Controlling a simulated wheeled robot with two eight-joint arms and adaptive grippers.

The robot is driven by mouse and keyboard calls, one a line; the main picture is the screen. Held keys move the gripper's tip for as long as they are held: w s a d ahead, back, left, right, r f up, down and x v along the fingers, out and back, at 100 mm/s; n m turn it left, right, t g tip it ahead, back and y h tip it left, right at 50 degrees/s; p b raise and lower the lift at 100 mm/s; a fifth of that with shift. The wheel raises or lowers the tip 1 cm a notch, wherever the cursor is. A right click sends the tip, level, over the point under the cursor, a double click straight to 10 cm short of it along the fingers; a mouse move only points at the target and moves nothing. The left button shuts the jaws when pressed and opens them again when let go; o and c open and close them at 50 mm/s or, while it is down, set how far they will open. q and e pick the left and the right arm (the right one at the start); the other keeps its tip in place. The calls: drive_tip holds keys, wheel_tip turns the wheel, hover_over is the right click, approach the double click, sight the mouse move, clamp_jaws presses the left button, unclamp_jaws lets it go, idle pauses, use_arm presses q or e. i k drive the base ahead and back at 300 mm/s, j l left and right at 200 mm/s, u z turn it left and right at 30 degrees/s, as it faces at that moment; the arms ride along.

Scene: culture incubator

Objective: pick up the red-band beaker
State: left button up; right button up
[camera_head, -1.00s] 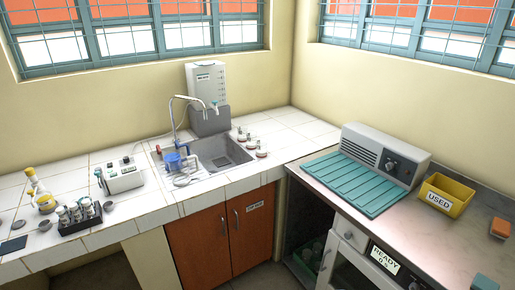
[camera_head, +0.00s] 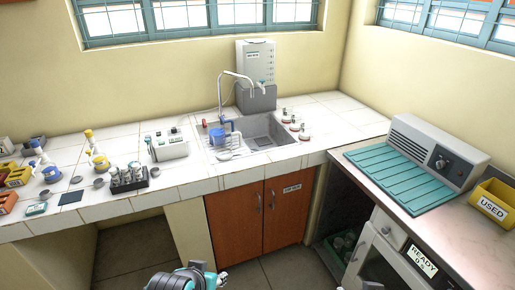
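Three small clear vessels with pale tops and reddish lower parts stand in a row on the white tiled counter (camera_head: 330,112), right of the sink: the rear one (camera_head: 286,115), the middle one (camera_head: 295,124) and the front one (camera_head: 304,134). They are too small to tell whether any is a beaker with a red band. A teal and grey part of my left arm (camera_head: 185,278) shows at the bottom edge, low in front of the cabinet and far from these vessels. Its finger opening cannot be made out.
The sink (camera_head: 262,135) has a tall tap and a blue container (camera_head: 217,136) at its left. A vial rack (camera_head: 128,178) and a white device (camera_head: 167,146) stand farther left. A teal mat (camera_head: 400,180) and yellow USED bin (camera_head: 492,200) are on the right counter.

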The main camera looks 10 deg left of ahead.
sight(305, 127)
drive_tip(key=i+u, duration=0.1)
drive_tip(key=i, duration=0.55)
drive_tip(key=i+l+u, duration=0.1)
drive_tip(key=i, duration=0.55)
drive_tip(key=i+l+u, duration=0.15)
drive_tip(key=i, duration=0.5)
drive_tip(key=l, duration=0.1)
